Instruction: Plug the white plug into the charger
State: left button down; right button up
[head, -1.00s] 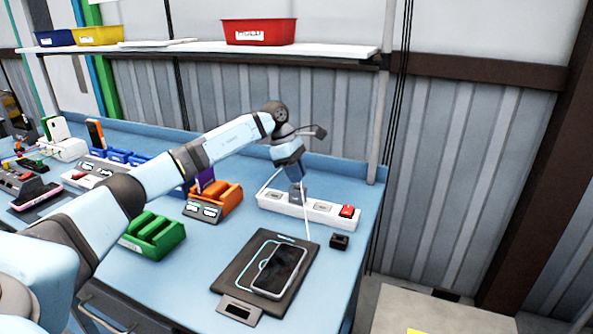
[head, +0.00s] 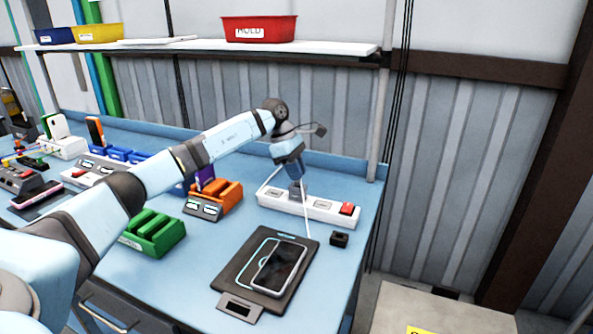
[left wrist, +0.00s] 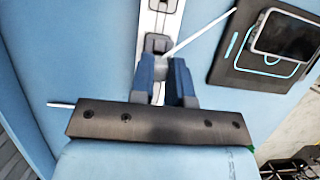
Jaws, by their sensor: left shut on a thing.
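My left gripper (head: 298,186) points down over the middle of a white power strip (head: 331,215) at the back right of the blue bench. In the left wrist view its blue fingers (left wrist: 164,92) are shut on a small white piece, the white plug (left wrist: 158,93), mostly hidden between them. A thin white cable (left wrist: 205,32) runs from there. The strip (left wrist: 150,22) with its dark sockets lies just beyond the fingertips; I cannot tell whether the plug touches it. A small black block (head: 339,239), perhaps the charger, stands on the bench in front of the strip. My right gripper is out of view.
A black pad (head: 235,271) with a phone (head: 279,268) on it lies in front of the strip. Green (head: 152,235) and orange (head: 215,197) battery holders stand to the left. A shelf with a red bin (head: 259,29) hangs above the back.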

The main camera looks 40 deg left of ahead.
pick_arm(q)
jog(key=shift+f+b, duration=0.35)
jog(key=shift+f, duration=0.45)
dwell(0.5)
jog(key=c, duration=0.6)
grip_release()
jog(key=shift+r, duration=0.2)
jog(key=shift+r+p, duration=0.65)
jog(key=shift+r, duration=0.2)
jog(key=shift+r+p, duration=0.6)
jog(key=shift+r, duration=0.25)
jog(key=shift+r+p, duration=0.55)
jog(key=shift+r, duration=0.35)
jog(key=shift+r+p, duration=0.45)
jog(key=shift+r, duration=0.4)
